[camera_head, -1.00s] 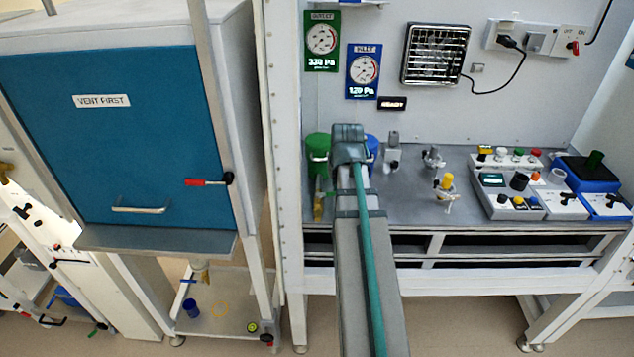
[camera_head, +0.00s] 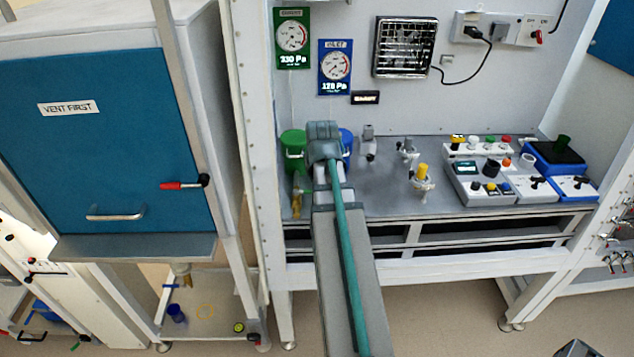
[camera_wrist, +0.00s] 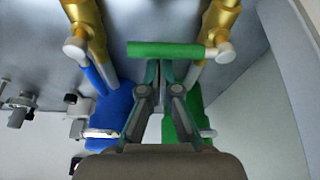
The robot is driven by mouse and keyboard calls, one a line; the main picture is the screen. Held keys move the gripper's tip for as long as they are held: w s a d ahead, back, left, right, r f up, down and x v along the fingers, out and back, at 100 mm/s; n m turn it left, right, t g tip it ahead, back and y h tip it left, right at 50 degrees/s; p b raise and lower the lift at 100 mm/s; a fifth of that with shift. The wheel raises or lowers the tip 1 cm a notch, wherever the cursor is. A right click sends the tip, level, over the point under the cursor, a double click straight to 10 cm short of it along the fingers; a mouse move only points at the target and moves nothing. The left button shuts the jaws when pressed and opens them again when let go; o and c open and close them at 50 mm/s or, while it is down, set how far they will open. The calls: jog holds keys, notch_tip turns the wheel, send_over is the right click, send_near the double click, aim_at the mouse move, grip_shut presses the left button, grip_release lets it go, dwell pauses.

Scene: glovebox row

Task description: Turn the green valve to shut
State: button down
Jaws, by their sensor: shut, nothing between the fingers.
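The green valve handle (camera_wrist: 172,48) is a bar lying crosswise in the wrist view, at right angles or nearly so to the brass pipe (camera_wrist: 218,22) at its right end. My gripper (camera_wrist: 162,75) is shut and empty, its fingertips close to the handle's near side. I cannot tell whether they touch it. A blue handle (camera_wrist: 96,74) lies roughly along the left brass pipe (camera_wrist: 88,25). In the head view my wrist and arm hide the gripper and the green handle; part of a brass fitting (camera_head: 297,203) shows beside them.
A green canister (camera_head: 293,150) and a blue canister (camera_head: 346,142) stand near my wrist on the grey bench (camera_head: 385,200). A green gauge panel (camera_head: 291,38) and a blue one (camera_head: 335,66) hang behind. Small valves and a control box (camera_head: 490,185) stand to the right.

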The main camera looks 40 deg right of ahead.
jog(key=w+d, duration=0.1)
jog(key=w+d+r, duration=0.1)
jog(key=w, duration=0.1)
jog(key=shift+w+d+p, duration=0.15)
jog(key=shift+d+p, duration=0.1)
jog(key=shift+p, duration=0.15)
jog(key=b+v, duration=0.2)
jog(key=v, duration=0.8)
jog(key=shift+a, duration=0.35)
jog(key=shift+f, duration=0.15)
